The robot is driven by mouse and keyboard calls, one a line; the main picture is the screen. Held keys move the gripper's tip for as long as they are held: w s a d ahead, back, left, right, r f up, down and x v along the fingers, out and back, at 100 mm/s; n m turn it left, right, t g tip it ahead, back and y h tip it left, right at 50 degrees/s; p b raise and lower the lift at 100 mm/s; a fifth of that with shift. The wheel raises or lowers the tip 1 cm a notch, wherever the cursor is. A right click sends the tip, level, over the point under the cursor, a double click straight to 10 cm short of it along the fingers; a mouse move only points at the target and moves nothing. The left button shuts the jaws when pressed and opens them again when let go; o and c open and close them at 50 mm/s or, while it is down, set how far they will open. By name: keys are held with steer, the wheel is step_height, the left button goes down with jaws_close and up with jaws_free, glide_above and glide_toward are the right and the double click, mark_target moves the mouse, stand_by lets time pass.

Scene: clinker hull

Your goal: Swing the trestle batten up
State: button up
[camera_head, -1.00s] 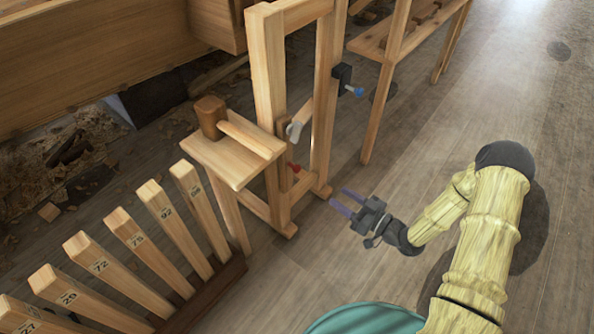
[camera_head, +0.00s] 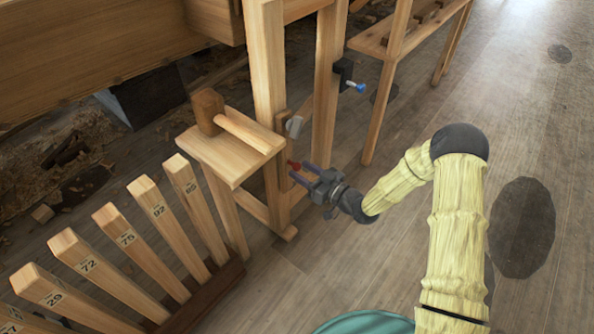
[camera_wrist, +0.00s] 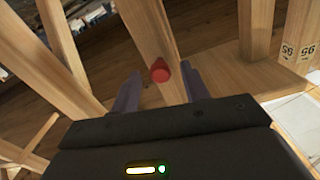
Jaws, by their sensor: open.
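The wooden trestle (camera_head: 265,65) stands upright left of centre in the head view. A red knob (camera_head: 293,164) sits low on it, beside a short wooden strip (camera_head: 282,150) that may be the batten; a pale grey piece (camera_head: 295,126) is above. My gripper (camera_head: 303,174) is open, its purple fingers pointing at the red knob. In the wrist view the red knob (camera_wrist: 160,71) shows against a wooden member (camera_wrist: 150,35), between and just beyond the fingertips (camera_wrist: 161,85). The fingers appear apart from the knob. Much of the batten is hidden.
A small bench with a wooden mallet (camera_head: 208,110) adjoins the trestle on the left. A rack of numbered wooden slats (camera_head: 150,210) stands at lower left. A black clamp with a blue knob (camera_head: 358,87) is on the right post.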

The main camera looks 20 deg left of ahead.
mark_target(291, 160)
steer(key=shift+b+x, duration=0.3)
steer(key=shift+x, duration=1.1)
jaws_close()
steer(key=shift+w, duration=0.1)
